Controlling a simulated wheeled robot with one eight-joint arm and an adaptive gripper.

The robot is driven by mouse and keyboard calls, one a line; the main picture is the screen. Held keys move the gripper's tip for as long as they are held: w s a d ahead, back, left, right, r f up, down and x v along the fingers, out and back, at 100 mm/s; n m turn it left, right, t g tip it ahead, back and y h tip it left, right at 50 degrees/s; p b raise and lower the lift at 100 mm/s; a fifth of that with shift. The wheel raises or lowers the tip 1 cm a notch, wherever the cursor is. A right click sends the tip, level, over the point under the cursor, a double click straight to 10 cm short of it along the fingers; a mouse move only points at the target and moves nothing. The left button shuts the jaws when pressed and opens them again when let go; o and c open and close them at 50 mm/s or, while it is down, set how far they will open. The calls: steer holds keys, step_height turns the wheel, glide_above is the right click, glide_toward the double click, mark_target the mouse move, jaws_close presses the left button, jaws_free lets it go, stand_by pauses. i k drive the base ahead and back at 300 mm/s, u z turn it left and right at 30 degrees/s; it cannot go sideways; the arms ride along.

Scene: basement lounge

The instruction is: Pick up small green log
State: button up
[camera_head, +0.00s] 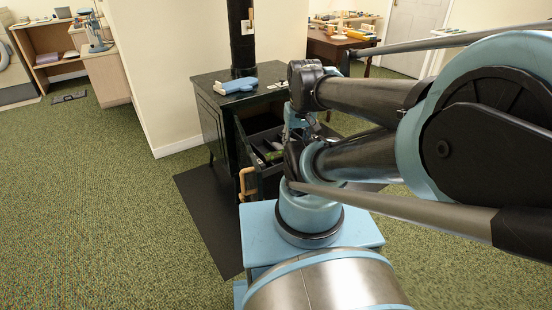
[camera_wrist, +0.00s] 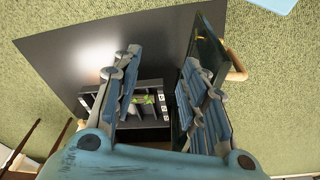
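A small green thing (camera_wrist: 146,99), likely the small green log, lies inside the dark compartment of the black stove, seen between my fingers in the wrist view. My gripper (camera_wrist: 160,68) is open, with its two blue-padded fingers spread wide and nothing between the pads. The green thing appears beyond the fingers, apart from them. In the head view the black stove (camera_head: 208,115) stands with its front open. My arm covers part of that opening, and I cannot make out the green log clearly there.
The stove's open door has a wooden handle (camera_head: 246,182), also seen beside the right finger in the wrist view (camera_wrist: 237,72). A blue object (camera_head: 237,85) lies on the stove top. A dark mat (camera_head: 212,225) lies under the stove.

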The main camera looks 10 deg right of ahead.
mark_target(271, 156)
steer(key=z, duration=1.4)
steer(key=k, duration=1.15)
steer(key=u, duration=1.1)
steer(key=i, duration=0.5)
steer(key=z, duration=0.1)
